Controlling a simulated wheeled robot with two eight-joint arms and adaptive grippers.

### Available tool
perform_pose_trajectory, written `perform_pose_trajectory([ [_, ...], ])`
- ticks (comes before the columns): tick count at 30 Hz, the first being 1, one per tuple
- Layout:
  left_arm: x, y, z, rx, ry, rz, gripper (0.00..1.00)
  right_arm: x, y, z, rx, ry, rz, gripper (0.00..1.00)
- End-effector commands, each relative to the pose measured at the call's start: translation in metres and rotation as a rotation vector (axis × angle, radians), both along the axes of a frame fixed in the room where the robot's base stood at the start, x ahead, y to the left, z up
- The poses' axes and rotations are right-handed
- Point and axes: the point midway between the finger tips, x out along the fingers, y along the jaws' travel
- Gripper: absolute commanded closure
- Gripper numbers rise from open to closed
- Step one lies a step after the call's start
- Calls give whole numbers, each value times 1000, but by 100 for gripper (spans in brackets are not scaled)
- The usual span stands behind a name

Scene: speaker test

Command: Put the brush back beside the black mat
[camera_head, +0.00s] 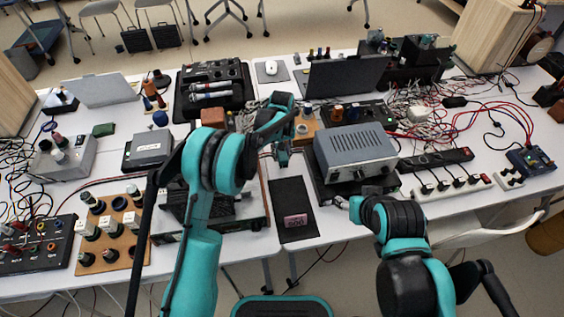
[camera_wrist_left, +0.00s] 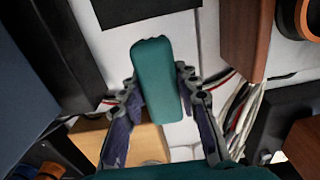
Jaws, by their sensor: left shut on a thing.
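The brush looks like a teal block with rounded edges (camera_wrist_left: 155,85) in the left wrist view. My left gripper (camera_wrist_left: 158,92) has its fingers on both sides of it and is shut on it. In the head view my left gripper (camera_head: 283,155) hangs just beyond the black mat (camera_head: 290,190), above the white table. The brush is hard to tell from the teal arm there. The mat's edge also shows at the top of the left wrist view (camera_wrist_left: 140,10). A pinkish device (camera_head: 295,220) lies on the mat's near part. My right gripper (camera_head: 343,203) is right of the mat, its fingers unclear.
A grey metal box (camera_head: 355,152) stands right of the mat. Black equipment (camera_head: 240,208) stands close on its left. A wooden block with an orange ring (camera_head: 305,128) is behind my left gripper. Red and white wires (camera_head: 430,105) clutter the right. Only a narrow white strip of table lies around the mat.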

Motion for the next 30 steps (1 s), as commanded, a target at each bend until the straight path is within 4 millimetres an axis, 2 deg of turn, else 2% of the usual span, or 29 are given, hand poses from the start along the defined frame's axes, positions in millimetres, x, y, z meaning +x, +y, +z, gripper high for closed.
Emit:
perform_pose_trajectory([
  [3, 0, 0, -25, 0, 0, 0, 96, 0, 0, -11, 0, 0, 0, 48],
  [6, 0, 0, -37, 0, 0, 1, 96, 0, 0, -14, 0, 0, 0, 48],
  [17, 0, 0, -40, 0, 0, 1, 96, 0, 0, -16, 0, 0, 0, 48],
  [18, 0, 0, -40, 0, 0, 1, 66, 0, 0, -16, 0, 0, 0, 48],
  [20, 0, 0, -39, 0, 0, 1, 50, 0, 0, -15, 0, 0, 0, 48],
  [21, 0, 0, -39, 0, 0, 1, 48, 0, 0, -15, 0, 0, 0, 48],
  [30, 0, 0, -37, 0, 0, 1, 48, 0, 0, -14, 0, 0, 0, 48],
])
